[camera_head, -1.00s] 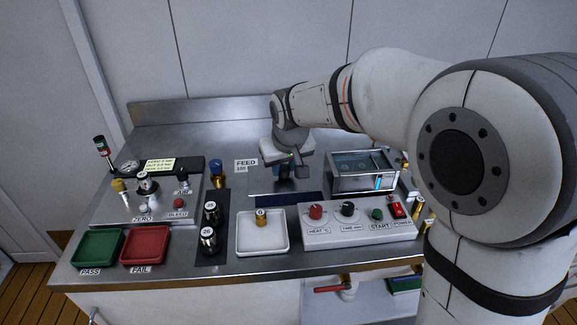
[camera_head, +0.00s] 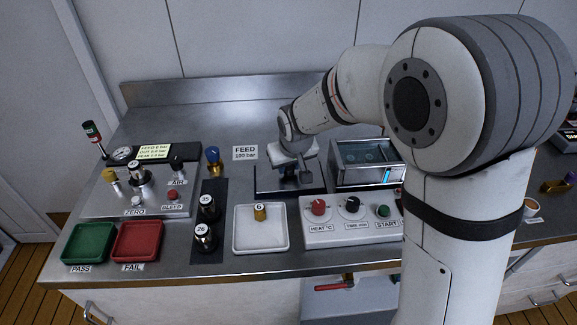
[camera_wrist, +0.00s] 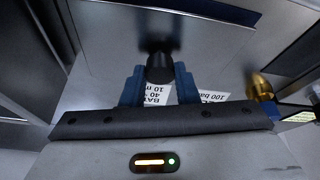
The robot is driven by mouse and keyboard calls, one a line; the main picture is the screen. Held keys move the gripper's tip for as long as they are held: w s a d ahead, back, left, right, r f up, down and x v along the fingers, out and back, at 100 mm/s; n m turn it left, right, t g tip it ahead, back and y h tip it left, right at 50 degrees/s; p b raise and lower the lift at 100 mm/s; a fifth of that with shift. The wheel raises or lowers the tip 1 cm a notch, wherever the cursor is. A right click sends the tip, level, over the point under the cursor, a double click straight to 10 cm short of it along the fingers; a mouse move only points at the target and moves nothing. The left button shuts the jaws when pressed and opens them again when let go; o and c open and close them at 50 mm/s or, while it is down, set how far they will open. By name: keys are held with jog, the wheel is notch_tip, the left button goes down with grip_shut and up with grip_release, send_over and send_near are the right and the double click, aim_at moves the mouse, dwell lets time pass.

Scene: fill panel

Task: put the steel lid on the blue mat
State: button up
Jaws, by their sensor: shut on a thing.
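The steel lid is a flat grey plate with a black knob; it shows in the wrist view (camera_wrist: 110,40) and in the head view (camera_head: 267,178). My gripper (camera_head: 291,177) has its blue fingers closed on the knob, also in the wrist view (camera_wrist: 159,88). The blue mat (camera_head: 292,192) is a dark navy sheet, mostly hidden beneath the lid; a thin front strip shows in the head view, and a strip shows past the lid's edge in the wrist view (camera_wrist: 222,9). I cannot tell whether the lid touches the mat.
A glass-fronted bath (camera_head: 367,163) stands close right of the lid. A control box (camera_head: 335,228) with knobs and a white tray (camera_head: 260,243) holding a brass weight lie in front. A dark strip with weights (camera_head: 208,240) is to the left, and a FEED sign (camera_head: 245,153) behind.

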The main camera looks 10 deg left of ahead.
jog(key=shift+f, duration=0.55)
jog(key=o, duration=1.1)
jog(key=shift+c, duration=0.2)
